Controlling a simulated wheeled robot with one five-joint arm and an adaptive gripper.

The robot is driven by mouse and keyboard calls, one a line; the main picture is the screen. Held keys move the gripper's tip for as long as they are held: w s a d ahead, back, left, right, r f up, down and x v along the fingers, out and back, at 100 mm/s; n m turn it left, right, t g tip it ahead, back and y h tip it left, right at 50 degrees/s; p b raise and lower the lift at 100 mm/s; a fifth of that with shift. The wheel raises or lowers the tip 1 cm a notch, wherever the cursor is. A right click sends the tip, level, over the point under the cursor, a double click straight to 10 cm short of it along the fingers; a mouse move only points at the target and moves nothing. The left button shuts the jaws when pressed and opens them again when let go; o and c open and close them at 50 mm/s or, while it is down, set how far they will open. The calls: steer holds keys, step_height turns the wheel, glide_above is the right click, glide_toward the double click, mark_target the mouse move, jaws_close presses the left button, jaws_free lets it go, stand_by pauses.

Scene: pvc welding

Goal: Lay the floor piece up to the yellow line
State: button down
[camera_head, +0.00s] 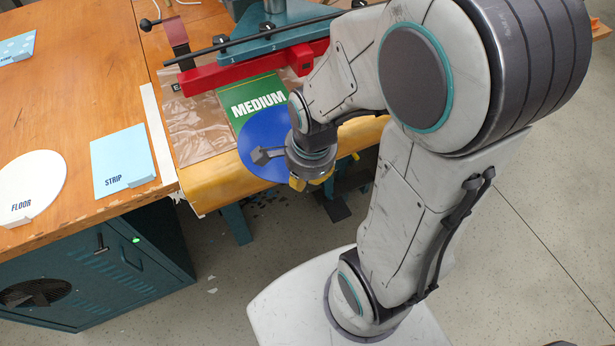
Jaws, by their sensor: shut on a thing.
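A blue round disc, which I take to be the floor piece (259,152), lies or hangs at the front of the welding bench, overlapping the green sheet's lower edge and the tan front edge. My gripper (298,180) is over the disc's right side and shut on it; the arm hides that part of the disc. Whether the disc touches the bench is unclear.
A green MEDIUM sheet (250,97) lies before a red bar (215,78) and teal press (270,38). Left on the wooden table (85,90) are a white round FLOOR card (32,180) and a light blue STRIP card (122,155). A teal cabinet (90,285) stands below.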

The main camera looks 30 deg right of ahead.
mark_target(274, 126)
stand_by(0.4)
steer(key=shift+w+f+b, duration=0.25)
steer(key=shift+w+f, duration=0.1)
steer(key=shift+w, duration=0.5)
steer(key=shift+w+f+b, duration=0.25)
steer(key=shift+w+f, duration=0.05)
steer(key=shift+w, duration=0.55)
steer(key=shift+w+f+b, duration=0.25)
steer(key=shift+w+f, duration=0.1)
steer(key=shift+w, duration=0.5)
steer(key=shift+w+f+p, duration=0.2)
steer(key=shift+w+p, duration=0.65)
steer(key=shift+w, duration=4.15)
steer(key=shift+w+f+b, duration=0.3)
steer(key=shift+w+f, duration=0.2)
steer(key=shift+w, duration=0.2)
steer(key=shift+w+f, duration=0.1)
steer(key=shift+w, duration=0.05)
steer(key=shift+s+f+b, duration=0.3)
steer(key=shift+f+b, duration=0.3)
steer(key=shift+f, duration=0.2)
steer(key=shift+w, duration=0.3)
